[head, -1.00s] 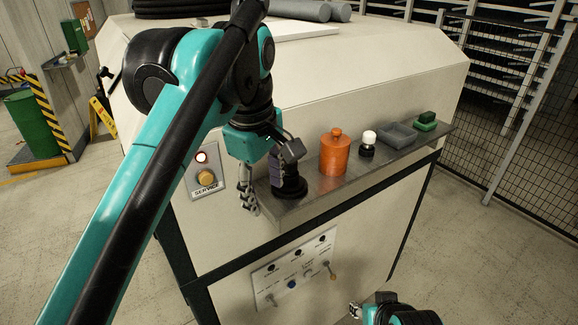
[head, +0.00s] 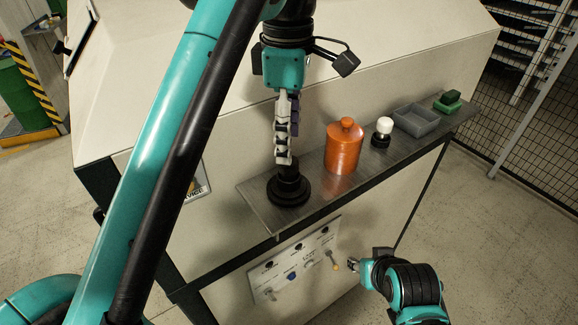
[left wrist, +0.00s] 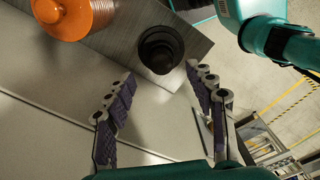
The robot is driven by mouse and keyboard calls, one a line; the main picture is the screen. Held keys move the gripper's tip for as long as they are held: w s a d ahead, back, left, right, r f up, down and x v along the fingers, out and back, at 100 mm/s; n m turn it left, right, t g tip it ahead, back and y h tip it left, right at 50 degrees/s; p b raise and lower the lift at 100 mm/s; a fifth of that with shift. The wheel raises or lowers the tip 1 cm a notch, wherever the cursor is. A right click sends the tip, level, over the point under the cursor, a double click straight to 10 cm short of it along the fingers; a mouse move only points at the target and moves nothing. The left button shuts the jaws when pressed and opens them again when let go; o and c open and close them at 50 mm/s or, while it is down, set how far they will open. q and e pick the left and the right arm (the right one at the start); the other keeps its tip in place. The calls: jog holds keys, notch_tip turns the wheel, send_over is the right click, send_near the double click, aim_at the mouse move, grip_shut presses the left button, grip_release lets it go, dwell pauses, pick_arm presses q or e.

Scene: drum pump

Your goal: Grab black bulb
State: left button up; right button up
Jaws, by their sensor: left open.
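The black bulb (head: 289,190), a dark piece with a wide round foot and narrower top, stands upright at the near left end of the grey metal shelf (head: 335,183). My left gripper (head: 285,160) is above it, fingers pointing down, and partly hides its top. In the left wrist view the bulb (left wrist: 160,48) lies just beyond the two spread fingertips (left wrist: 160,74), with nothing held between them. Whether a fingertip touches it I cannot tell. My right gripper (head: 355,265) is low at the right, in front of the cabinet, small and partly hidden.
Along the shelf stand an orange lidded jar (head: 343,147), a small dark bottle with a white cap (head: 382,133), a grey tray (head: 416,120) and a green block (head: 448,103). A control panel (head: 297,266) with knobs is below the shelf. The floor at right is clear.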

aim_at(289, 172)
pick_arm(q)
notch_tip(289, 172, down, 5)
jog(key=shift+s+f, duration=0.15)
jog(key=c, duration=1.2)
